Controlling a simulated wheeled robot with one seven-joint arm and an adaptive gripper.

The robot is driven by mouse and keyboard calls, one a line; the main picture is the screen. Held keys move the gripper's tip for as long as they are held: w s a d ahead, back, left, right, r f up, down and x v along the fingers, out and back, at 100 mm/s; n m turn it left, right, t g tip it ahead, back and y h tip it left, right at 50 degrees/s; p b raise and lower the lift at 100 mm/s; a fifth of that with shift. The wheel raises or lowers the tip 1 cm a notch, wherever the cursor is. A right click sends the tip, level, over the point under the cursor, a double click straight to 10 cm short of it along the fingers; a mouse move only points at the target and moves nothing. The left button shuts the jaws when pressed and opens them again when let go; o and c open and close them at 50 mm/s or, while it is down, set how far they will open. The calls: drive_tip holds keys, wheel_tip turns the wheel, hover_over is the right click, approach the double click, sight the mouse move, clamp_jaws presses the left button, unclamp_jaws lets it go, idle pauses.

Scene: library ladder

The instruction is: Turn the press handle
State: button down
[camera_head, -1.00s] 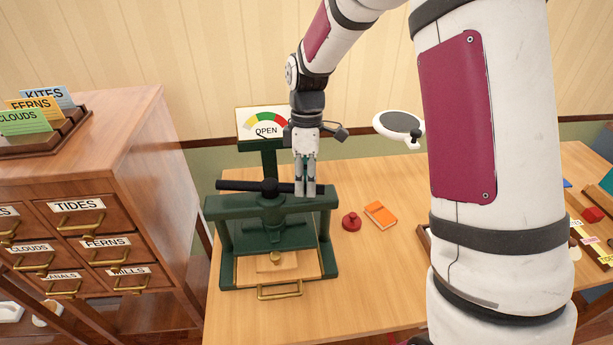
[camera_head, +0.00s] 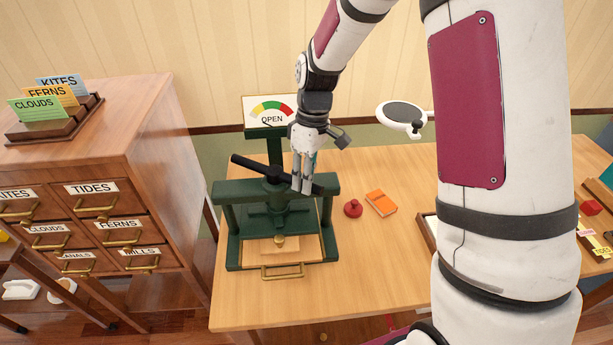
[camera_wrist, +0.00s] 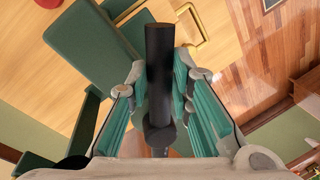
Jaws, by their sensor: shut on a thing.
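The green press (camera_head: 230,218) stands on the wooden table with its black bar handle (camera_head: 250,166) across the top of its screw. The handle lies at a slant, its left end toward the back and its right end toward the front. My gripper (camera_head: 302,188) is shut on the right part of the handle. In the wrist view the handle (camera_wrist: 160,60) runs between the two teal finger pads of my gripper (camera_wrist: 161,108).
A red knobbed piece (camera_head: 353,208) and an orange book (camera_head: 381,203) lie right of the press. A card cabinet (camera_head: 125,140) with labelled drawers stands at left. My arm covers much of the right side. The table front is clear.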

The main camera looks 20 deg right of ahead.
drive_tip(key=c, duration=1.4)
unclamp_jaws()
drive_tip(key=shift+c, duration=0.2)
wheel_tip(320, 180, up, 12)
drive_tip(key=w+d, duration=0.1)
drive_tip(key=shift+w+d, duration=0.3)
drive_tip(key=shift+f, duration=0.1)
